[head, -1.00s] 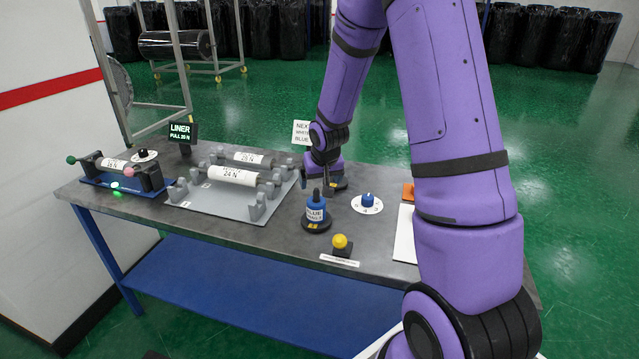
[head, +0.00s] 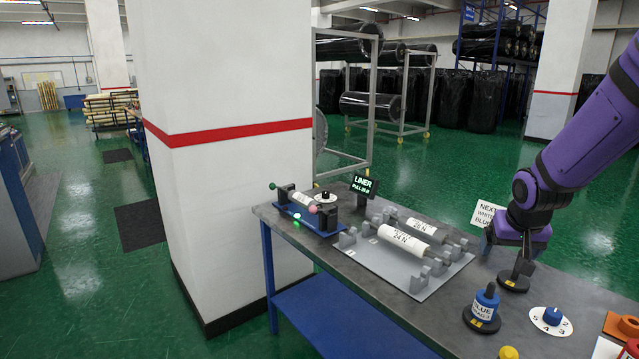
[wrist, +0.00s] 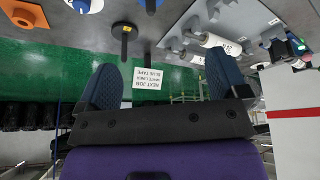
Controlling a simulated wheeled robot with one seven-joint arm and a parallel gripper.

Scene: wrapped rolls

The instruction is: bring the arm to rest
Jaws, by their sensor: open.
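My gripper is at the end of my purple arm, over the back right of the grey workbench (head: 440,310) in the head view. In the wrist view my gripper (wrist: 160,85) has its two dark blue fingers wide apart, with nothing held between them. A small post on a black round base (head: 513,283) stands on the bench just below my gripper in the head view. It also shows in the wrist view (wrist: 124,30). A white job card (head: 487,213) stands behind the gripper, and shows upside down between the fingers in the wrist view (wrist: 147,83).
A blue-labelled spool (head: 484,305) and a white dial with a blue knob (head: 551,320) stand near the arm. A grey rack (head: 400,265) holds white rolls. A blue roller stand (head: 305,215) is at the bench's left end. A white pillar (head: 225,200) stands left of the bench.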

